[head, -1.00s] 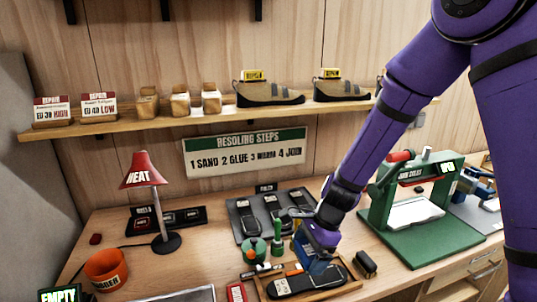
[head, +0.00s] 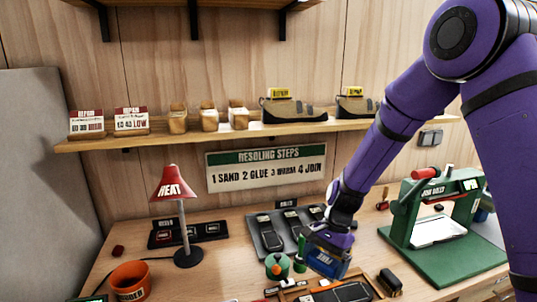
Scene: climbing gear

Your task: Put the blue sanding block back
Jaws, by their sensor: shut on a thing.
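My gripper (head: 328,244) is shut on the blue sanding block (head: 325,263) over the front middle of the workbench. The block hangs below the purple wrist, and its top is partly hidden by the fingers. Just below it in the picture lies a dark shoe sole (head: 345,294) in a wooden tray, cut off by the lower edge. I cannot tell whether the block touches the sole or is clear of it.
A green round pot (head: 277,266) stands close left of the block, and a black brush-like block (head: 390,282) lies to its right. A dark mat with soles (head: 268,234) lies behind. A green press (head: 440,220) stands right, a red lamp (head: 172,185) left.

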